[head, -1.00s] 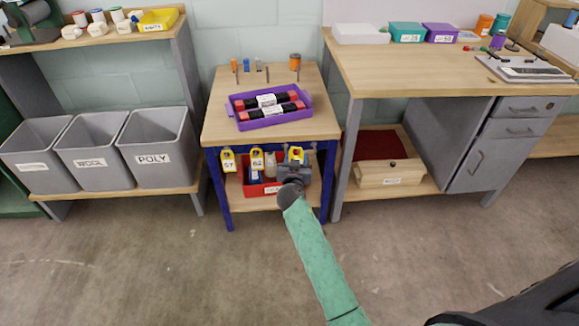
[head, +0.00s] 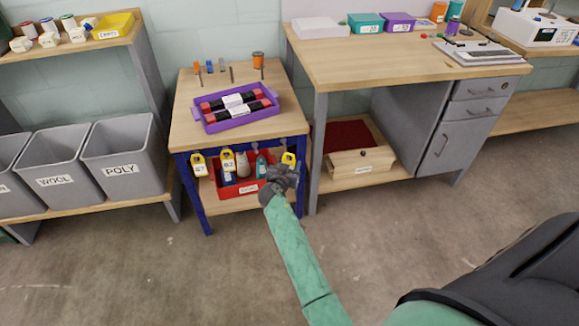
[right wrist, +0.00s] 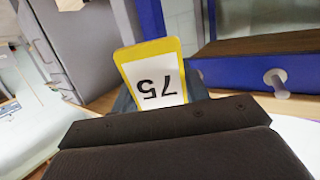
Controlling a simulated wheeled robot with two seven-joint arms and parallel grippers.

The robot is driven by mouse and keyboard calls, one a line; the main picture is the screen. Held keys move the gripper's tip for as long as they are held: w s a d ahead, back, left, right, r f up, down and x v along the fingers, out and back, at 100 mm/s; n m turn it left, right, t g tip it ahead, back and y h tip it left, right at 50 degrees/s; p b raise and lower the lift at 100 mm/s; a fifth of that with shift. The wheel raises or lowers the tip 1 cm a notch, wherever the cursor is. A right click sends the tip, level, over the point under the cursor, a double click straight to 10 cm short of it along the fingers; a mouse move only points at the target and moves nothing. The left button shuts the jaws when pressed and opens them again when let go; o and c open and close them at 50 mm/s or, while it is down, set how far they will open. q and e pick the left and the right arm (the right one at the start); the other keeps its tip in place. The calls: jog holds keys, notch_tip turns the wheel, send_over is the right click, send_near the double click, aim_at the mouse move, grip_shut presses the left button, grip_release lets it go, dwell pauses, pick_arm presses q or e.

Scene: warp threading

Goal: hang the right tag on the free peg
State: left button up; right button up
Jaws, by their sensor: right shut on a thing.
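My right gripper (head: 284,172) is shut on a yellow tag (head: 288,158), in front of the right end of the small blue-framed table (head: 183,146). In the right wrist view the held tag (right wrist: 150,75) has a white face reading 75, seen upside down. A bare pale peg (right wrist: 277,82) sticks out of the table's blue edge, to the right of the tag and apart from it. Two other yellow tags, one on the left (head: 199,165) and one reading 62 (head: 228,161), hang along the table's front. My left gripper is not in view.
A red bin (head: 248,188) with bottles sits on the lower shelf behind the gripper. A purple tray (head: 200,117) with dark rolls lies on the tabletop. A workbench (head: 314,150) stands close on the right. The floor in front is clear.

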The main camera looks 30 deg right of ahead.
jog(key=w+d+f+b, duration=0.1)
jog(key=w+d+b, duration=0.1)
jog(key=w, duration=0.6)
jog(key=shift+w+f+b, duration=0.2)
jog(key=shift+f+b, duration=0.2)
jog(key=shift+b, duration=0.05)
dwell(1.0)
jog(key=shift+d, duration=0.1)
dwell(0.5)
jog(key=o, duration=1)
jog(key=shift+o, duration=0.2)
